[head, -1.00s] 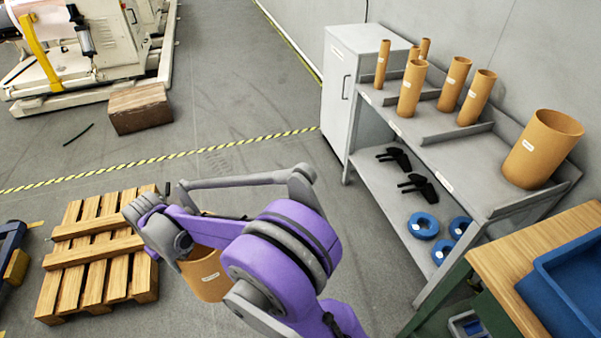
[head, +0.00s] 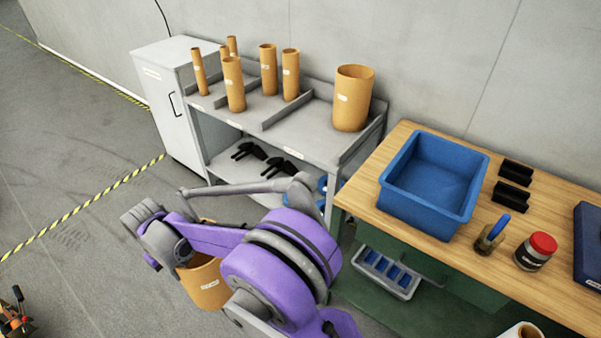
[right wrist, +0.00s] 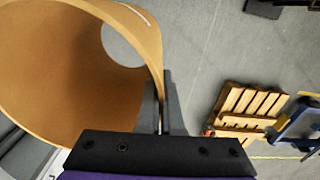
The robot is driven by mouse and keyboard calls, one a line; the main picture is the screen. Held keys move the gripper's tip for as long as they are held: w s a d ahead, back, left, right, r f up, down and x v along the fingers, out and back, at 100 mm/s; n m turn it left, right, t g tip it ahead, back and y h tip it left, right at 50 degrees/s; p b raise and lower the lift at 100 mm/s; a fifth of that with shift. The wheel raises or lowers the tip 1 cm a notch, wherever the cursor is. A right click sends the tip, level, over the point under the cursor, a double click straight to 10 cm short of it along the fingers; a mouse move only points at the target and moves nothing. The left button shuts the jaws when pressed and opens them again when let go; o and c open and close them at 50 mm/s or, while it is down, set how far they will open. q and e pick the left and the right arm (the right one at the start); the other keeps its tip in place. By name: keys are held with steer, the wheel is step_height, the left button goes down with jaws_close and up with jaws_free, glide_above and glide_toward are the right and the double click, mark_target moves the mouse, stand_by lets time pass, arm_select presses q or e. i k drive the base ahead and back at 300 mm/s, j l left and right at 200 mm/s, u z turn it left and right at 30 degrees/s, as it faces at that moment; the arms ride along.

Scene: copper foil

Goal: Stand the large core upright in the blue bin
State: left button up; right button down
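The large core (head: 206,280), a wide tan cardboard tube with a white label, hangs below my right arm in the head view, partly hidden by the arm. In the right wrist view its open end and wall (right wrist: 75,60) fill the left side. My right gripper (right wrist: 165,105) is at the core's rim, apparently shut on its wall; one finger shows against the wall. The blue bin (head: 435,180) sits on the wooden bench to the right, open and empty, well apart from the core. My left gripper is not in view.
A grey shelf unit (head: 318,146) holds several thin tubes and another wide tube (head: 353,98). On the wooden bench (head: 392,140) are black blocks (head: 514,172), a red-lidded jar (head: 536,252) and a blue-handled tool (head: 490,235) right of the bin. A pallet (right wrist: 248,108) lies on the floor.

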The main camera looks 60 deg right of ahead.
mark_target(427, 193)
steer(key=z, duration=1.2)
steer(key=k, duration=0.05)
